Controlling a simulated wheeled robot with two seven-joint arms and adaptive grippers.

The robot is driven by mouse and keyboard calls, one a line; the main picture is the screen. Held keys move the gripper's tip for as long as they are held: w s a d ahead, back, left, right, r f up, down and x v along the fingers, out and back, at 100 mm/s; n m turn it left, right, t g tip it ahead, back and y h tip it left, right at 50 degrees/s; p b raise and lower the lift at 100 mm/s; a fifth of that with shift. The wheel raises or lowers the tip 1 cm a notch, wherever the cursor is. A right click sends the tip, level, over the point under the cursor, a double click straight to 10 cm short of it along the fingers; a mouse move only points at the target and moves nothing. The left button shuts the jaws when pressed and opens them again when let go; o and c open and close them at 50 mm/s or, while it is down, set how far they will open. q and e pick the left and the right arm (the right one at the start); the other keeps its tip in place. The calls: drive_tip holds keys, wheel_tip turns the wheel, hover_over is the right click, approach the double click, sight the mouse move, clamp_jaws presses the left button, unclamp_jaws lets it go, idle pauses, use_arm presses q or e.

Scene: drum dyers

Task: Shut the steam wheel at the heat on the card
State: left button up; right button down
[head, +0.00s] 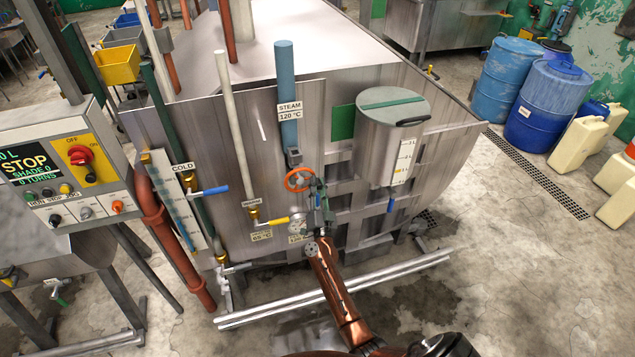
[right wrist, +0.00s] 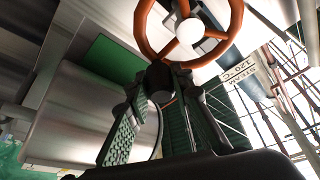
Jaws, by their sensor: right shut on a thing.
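The orange steam wheel (head: 297,179) sits on the front of the steel vat, below a blue pipe with a label (head: 290,111) reading STEAM 120 °C. My right gripper (head: 316,191) is at the wheel's right side in the head view. In the right wrist view the wheel (right wrist: 145,40) fills the upper middle, with a pale hub. A small round dial (head: 297,221) is just below. Small yellow cards (head: 262,235) hang near it, their text too small to read. My left gripper is out of view.
A blue-handled COLD valve (head: 214,190) and a yellow-handled valve (head: 275,221) are left of the wheel. A lidded steel pot (head: 390,125) is to its right. A control panel (head: 65,165) showing STOP stands at far left. A rail (head: 390,273) runs low in front.

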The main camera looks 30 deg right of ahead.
drive_tip(key=shift+f+m, duration=0.2)
drive_tip(key=shift+m, duration=0.2)
drive_tip(key=c, duration=1.7)
unclamp_jaws()
drive_tip(key=shift+s, duration=0.1)
drive_tip(key=v, duration=1.2)
drive_tip(key=shift+a+r, duration=0.1)
